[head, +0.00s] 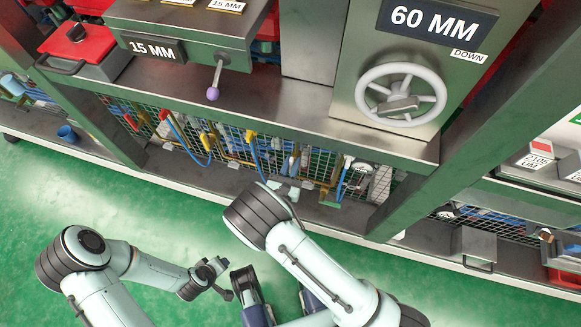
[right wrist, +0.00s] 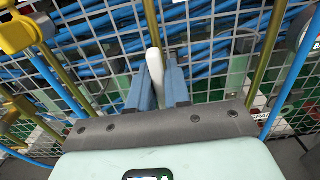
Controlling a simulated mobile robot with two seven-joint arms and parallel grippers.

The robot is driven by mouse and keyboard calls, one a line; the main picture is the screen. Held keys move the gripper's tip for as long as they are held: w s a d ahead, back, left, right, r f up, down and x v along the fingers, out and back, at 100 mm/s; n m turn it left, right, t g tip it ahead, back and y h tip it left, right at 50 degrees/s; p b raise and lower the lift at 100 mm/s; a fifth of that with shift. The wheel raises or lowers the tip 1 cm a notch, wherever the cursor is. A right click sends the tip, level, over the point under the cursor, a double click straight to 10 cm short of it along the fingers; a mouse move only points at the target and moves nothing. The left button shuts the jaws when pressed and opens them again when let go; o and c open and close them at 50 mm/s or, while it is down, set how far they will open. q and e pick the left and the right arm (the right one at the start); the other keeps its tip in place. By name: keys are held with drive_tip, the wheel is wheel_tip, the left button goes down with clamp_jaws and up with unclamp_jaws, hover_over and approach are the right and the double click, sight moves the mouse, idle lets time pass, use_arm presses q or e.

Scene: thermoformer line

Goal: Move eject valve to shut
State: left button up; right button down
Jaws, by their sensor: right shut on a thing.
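A row of pipe valves with coloured handles runs along a wire mesh panel under the machine's bench. My right gripper (head: 293,184) reaches in at this panel in the head view. In the right wrist view, my right gripper (right wrist: 158,92) is shut on a slim white lever (right wrist: 154,62) that stands up between its two blue fingers. Its lower part is hidden by the fingers. I cannot read a label that names it as the eject valve. My left gripper (head: 211,271) hangs over the green floor, away from the panel; its jaw state is unclear.
Yellow pipes (right wrist: 268,45) and blue hoses (right wrist: 60,85) run close around the right gripper. A yellow valve handle (right wrist: 18,35) is at upper left. Above the panel are a white handwheel (head: 401,94) and a purple-knobbed lever (head: 213,92). The green floor (head: 130,195) is free.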

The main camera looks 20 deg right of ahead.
idle(0.3)
drive_tip(key=m, duration=0.1)
drive_tip(key=d+m, duration=0.1)
drive_tip(key=m, duration=0.1)
drive_tip(key=shift+s+f+m, duration=0.15)
drive_tip(key=shift+s+m, duration=0.15)
drive_tip(key=shift+s, duration=0.1)
drive_tip(key=m, duration=0.2)
drive_tip(key=d+m, duration=0.1)
drive_tip(key=shift+s+f+m, duration=0.3)
drive_tip(key=shift+s+f, duration=0.05)
